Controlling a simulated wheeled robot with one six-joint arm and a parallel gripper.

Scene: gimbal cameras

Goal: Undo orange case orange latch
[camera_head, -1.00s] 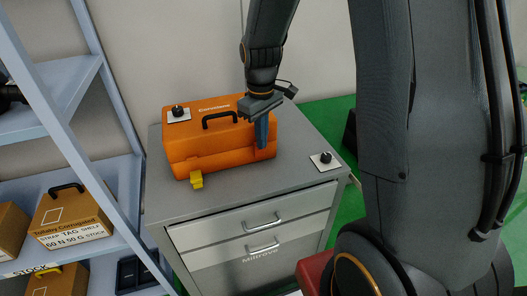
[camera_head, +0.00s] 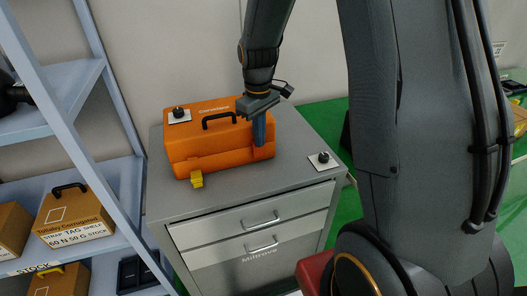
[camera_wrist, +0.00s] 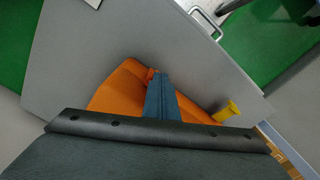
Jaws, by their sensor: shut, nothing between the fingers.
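The orange case (camera_head: 205,147) sits on the grey cabinet, with a black handle on its lid. A yellow latch (camera_head: 197,179) hangs open from its front left; it also shows in the wrist view (camera_wrist: 227,111). My gripper (camera_head: 259,141) points down at the front right of the case, its blue fingers together and empty. In the wrist view the closed fingertips (camera_wrist: 157,80) are beside a small orange piece (camera_wrist: 150,74) at the case's edge, seemingly the orange latch. The fingers partly hide it, and I cannot tell whether they touch it.
A blue shelf (camera_head: 75,120) with cardboard boxes stands close on the left.

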